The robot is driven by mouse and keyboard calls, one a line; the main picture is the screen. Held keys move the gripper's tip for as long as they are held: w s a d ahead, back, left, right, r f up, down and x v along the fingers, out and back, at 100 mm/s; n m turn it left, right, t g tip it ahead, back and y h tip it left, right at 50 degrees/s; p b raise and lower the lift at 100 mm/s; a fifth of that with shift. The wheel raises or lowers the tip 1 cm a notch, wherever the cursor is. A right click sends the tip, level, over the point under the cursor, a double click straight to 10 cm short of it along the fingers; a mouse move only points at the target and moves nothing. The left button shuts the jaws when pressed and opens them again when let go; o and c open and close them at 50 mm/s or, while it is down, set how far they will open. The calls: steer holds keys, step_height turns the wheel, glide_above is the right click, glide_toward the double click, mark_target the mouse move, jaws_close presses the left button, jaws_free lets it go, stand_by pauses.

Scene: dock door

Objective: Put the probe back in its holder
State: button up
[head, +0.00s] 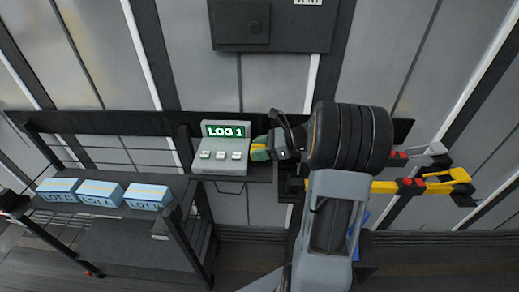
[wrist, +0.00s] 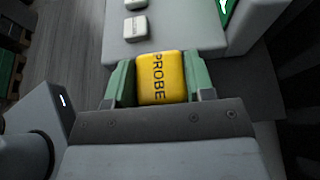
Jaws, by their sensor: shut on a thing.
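The yellow probe (wrist: 162,77), marked PROBE, is between the two green fingers of my gripper (wrist: 160,82) in the wrist view. The fingers are shut on its sides. In the head view my gripper (head: 260,149) is just right of the grey log console (head: 221,165), which reads LOG 1, with a bit of yellow showing at the fingers. The probe's lower end is hidden. I cannot make out the probe's holder for certain; my arm covers much of the area to the right of the console.
The console has several white buttons (wrist: 135,27) close to the probe in the wrist view. Blue lot boxes (head: 100,194) stand on a dark rack at the left. Yellow and grey handles (head: 425,184) stick out at the right. A dark vent box (head: 270,25) hangs above.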

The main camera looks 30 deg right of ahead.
steer(key=shift+f, duration=0.15)
steer(key=shift+f, duration=0.15)
steer(key=o, duration=1.1)
steer(key=shift+d+r, duration=0.1)
steer(key=shift+r, duration=0.25)
steer(key=v, duration=1.1)
steer(key=s+a+f+n+g+h, duration=0.1)
steer(key=s+a+n+h, duration=0.2)
steer(key=a+n, duration=0.3)
steer(key=s+a+f+n+h, duration=0.1)
steer(key=s+a+n+h, duration=0.3)
steer(key=n, duration=0.6)
steer(key=s+a+f+n+g+h, duration=0.1)
steer(key=s+a+n+h, duration=0.3)
steer(key=a+n, duration=0.4)
steer(key=shift+s+a+f+g+h+b, duration=0.2)
steer(key=shift+a+f+g+h+b, duration=0.1)
steer(key=shift+a+f+h+b, duration=0.1)
